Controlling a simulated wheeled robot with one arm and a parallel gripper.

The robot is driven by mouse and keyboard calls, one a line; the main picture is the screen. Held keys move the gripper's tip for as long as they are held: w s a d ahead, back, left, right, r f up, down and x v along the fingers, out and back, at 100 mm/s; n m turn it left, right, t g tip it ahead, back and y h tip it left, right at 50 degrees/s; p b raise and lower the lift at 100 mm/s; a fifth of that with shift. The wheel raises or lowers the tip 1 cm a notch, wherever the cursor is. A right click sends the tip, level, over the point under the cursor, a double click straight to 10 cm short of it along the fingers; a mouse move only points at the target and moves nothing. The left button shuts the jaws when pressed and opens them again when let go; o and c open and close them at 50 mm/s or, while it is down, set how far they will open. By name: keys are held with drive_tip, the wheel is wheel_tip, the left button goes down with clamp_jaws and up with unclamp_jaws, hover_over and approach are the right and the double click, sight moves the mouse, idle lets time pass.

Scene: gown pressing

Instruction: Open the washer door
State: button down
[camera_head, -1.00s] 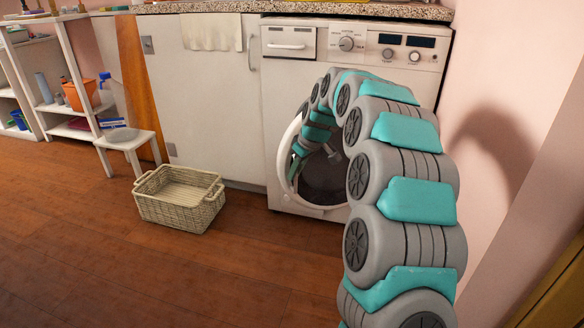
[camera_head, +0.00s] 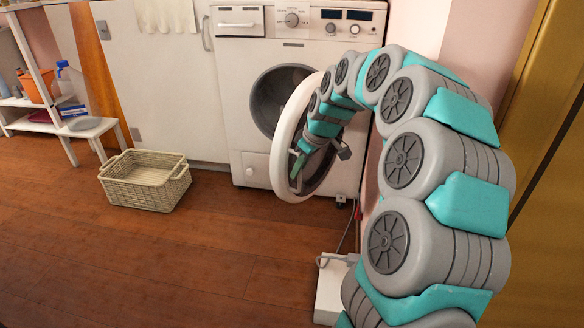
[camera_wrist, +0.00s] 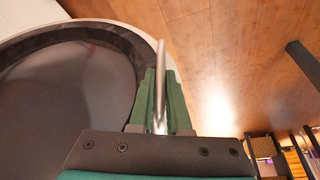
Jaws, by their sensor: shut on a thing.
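The white washer (camera_head: 240,75) stands against the back wall. Its round door (camera_head: 283,150) with a white rim is swung out toward me, and the dark drum opening (camera_head: 270,90) shows behind it. My gripper (camera_head: 298,163) reaches to the door's rim region, and my arm hides part of the door. In the wrist view my gripper (camera_wrist: 160,105) has its green fingers shut on a thin pale edge that looks like the door's handle or rim (camera_wrist: 160,75). The dark door glass (camera_wrist: 65,100) fills the left of that view.
A wicker basket (camera_head: 145,180) sits on the wooden floor left of the washer. A white box (camera_head: 330,290) with a cable lies on the floor near my arm. A small white stool (camera_head: 75,128) and shelf are at the far left.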

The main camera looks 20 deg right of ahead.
idle(0.3)
drive_tip(key=c, duration=0.9)
unclamp_jaws()
drive_tip(key=shift+p+v, duration=0.5)
drive_tip(key=shift+v, duration=3.35)
